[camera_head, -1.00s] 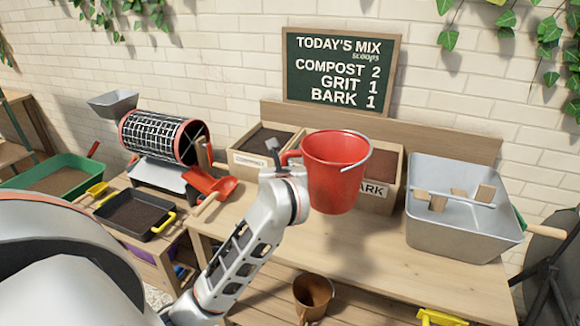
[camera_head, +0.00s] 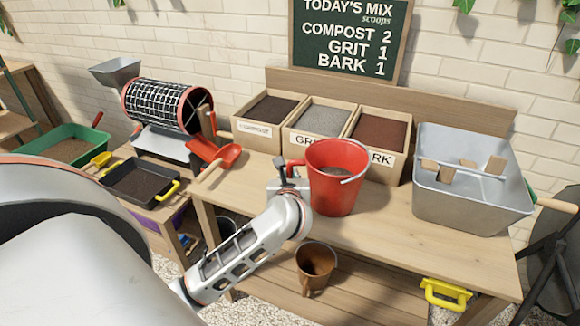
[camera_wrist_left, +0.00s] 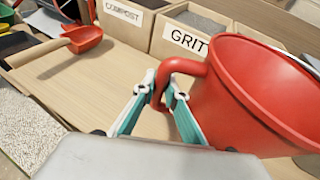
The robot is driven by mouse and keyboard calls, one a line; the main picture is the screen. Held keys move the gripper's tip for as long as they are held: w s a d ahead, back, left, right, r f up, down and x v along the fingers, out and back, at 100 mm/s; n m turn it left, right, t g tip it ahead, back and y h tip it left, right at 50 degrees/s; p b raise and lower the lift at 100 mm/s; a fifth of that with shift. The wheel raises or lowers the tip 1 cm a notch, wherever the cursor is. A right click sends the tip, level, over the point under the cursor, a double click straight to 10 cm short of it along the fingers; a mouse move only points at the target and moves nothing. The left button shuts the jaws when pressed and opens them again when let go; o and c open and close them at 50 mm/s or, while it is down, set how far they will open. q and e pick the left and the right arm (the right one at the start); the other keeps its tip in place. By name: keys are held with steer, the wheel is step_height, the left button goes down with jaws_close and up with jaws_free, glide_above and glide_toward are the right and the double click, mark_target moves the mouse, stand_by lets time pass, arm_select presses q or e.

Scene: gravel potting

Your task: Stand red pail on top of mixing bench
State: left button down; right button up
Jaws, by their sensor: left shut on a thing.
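The red pail (camera_head: 338,180) is upright at the front middle of the mixing bench (camera_head: 385,226), in front of the grit and bark bins. Its base looks to be at the bench top, but I cannot tell for sure whether it touches. Some grey material shows inside it. My left gripper (camera_head: 289,172) is at the pail's left side. In the left wrist view the gripper (camera_wrist_left: 162,92) is shut on the pail's red side handle (camera_wrist_left: 178,68), with the pail (camera_wrist_left: 255,95) to its right. My right gripper is not in view.
Bins of compost (camera_head: 271,109), grit (camera_head: 321,118) and bark (camera_head: 381,131) stand along the back. A grey tub (camera_head: 470,205) is at the right. A red scoop (camera_head: 228,156) lies at the left. A brown pot (camera_head: 316,262) is on the lower shelf. The bench top right of the pail is clear.

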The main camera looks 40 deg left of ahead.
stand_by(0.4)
arm_select(q)
steer(key=shift+f, duration=0.2)
steer(key=c, duration=2)
jaws_free()
steer(key=shift+f, duration=0.15)
steer(key=shift+c, duration=0.2)
